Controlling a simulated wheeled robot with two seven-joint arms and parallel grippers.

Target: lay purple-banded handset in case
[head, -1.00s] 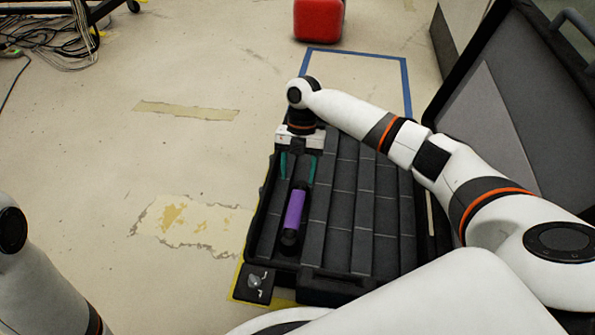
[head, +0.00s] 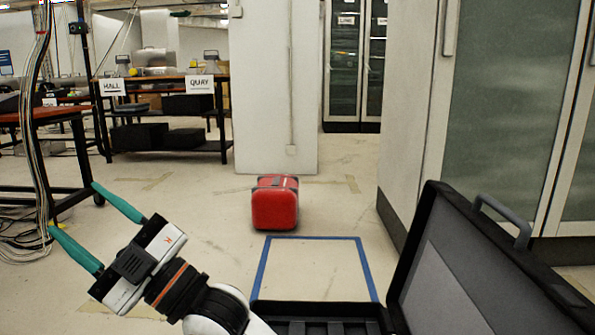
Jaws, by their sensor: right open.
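The case (head: 330,327) shows at the bottom of the head view; only its far edge and part of its dark compartments are in the picture. Its lid (head: 470,275) stands open on the right. The purple-banded handset is not in view now. My right gripper (head: 72,207) is raised at the left, its two teal fingers spread apart with nothing between them. It points up and left, away from the case. My left gripper is out of view.
A blue tape outline (head: 312,238) lies on the floor just beyond the case. A red box (head: 275,203) stands behind it. Tables with HALL (head: 112,86) and QUAY (head: 199,84) signs stand at the back left. Grey cabinets (head: 505,110) line the right.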

